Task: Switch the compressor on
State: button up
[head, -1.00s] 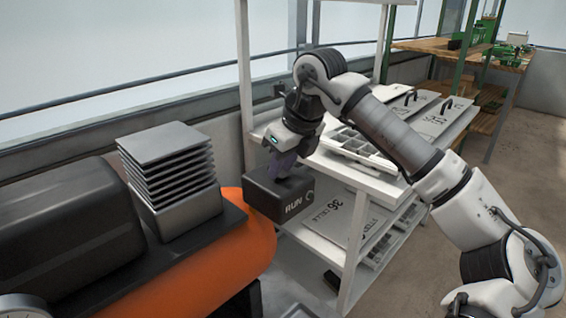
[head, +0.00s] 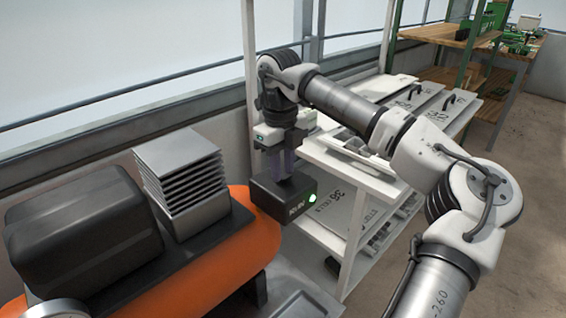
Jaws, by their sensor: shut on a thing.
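The compressor has an orange tank (head: 190,278), a black motor housing (head: 85,228) and a grey finned block (head: 185,180). Its black switch box (head: 272,203) sits at the tank's right end, marked RUN, with a lamp (head: 312,197) glowing green on its front. My gripper (head: 284,175) points straight down onto the top of the box. Its fingers are shut on the switch there; the fingers hide the switch itself.
A white shelf rack (head: 345,165) stands close behind and right of the box, with lidded trays on its upper shelf and numbered panels below. A wall with a rail runs along the left. Open floor (head: 510,190) lies to the right.

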jog(key=o, duration=1)
jog(key=shift+r, duration=0.1)
jog(key=r, duration=1.3)
jog(key=shift+w+a+r+p, duration=0.15)
jog(key=shift+a+r+p, duration=0.05)
jog(key=shift+r+p, duration=0.15)
